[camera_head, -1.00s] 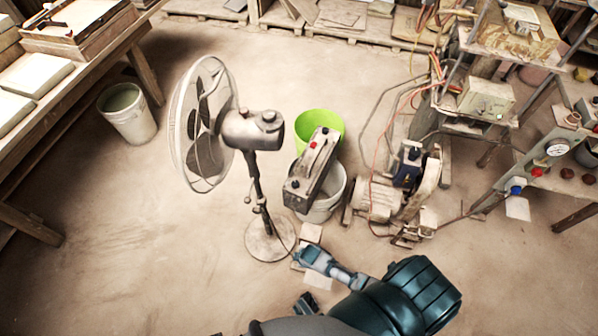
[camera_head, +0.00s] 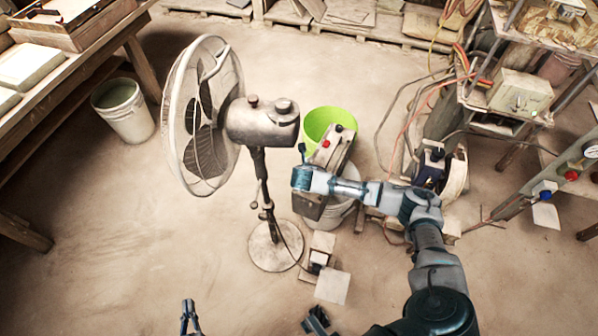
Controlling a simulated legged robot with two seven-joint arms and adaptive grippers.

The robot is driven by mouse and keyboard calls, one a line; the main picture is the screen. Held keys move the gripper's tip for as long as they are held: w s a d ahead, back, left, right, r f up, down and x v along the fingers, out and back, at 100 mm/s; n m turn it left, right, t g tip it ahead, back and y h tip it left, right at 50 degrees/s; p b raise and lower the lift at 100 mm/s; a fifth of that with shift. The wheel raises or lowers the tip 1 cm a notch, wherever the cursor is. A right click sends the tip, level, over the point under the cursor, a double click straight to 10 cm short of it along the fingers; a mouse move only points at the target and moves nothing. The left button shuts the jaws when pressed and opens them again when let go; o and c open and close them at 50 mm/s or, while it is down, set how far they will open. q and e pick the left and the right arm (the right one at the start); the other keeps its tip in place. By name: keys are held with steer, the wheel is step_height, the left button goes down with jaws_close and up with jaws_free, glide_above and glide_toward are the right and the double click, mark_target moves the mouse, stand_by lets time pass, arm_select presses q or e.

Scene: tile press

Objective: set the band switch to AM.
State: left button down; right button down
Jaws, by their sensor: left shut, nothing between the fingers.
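A worn grey box (camera_head: 338,150) with a dark knob and a small red part on top is at the white bucket in the middle; it looks like the radio. My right arm crosses in front of it and hides its middle. I cannot make out the band switch or its setting. My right gripper (camera_head: 303,154) is at the box's left side, seen edge-on, so its opening and any contact are unclear. My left gripper (camera_head: 190,316) shows at the bottom edge, shut and empty, well below and left of the box.
A standing fan (camera_head: 262,122) is close left of the box, its base (camera_head: 276,247) on the floor. A green bucket (camera_head: 318,121) is behind the box. Pale tiles (camera_head: 332,286) lie near the fan base. A machine with cables (camera_head: 452,175) stands right.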

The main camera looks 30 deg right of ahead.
arm_select(q)
steer(key=shift+d, duration=0.1)
arm_select(e)
steer(key=shift+d, duration=0.1)
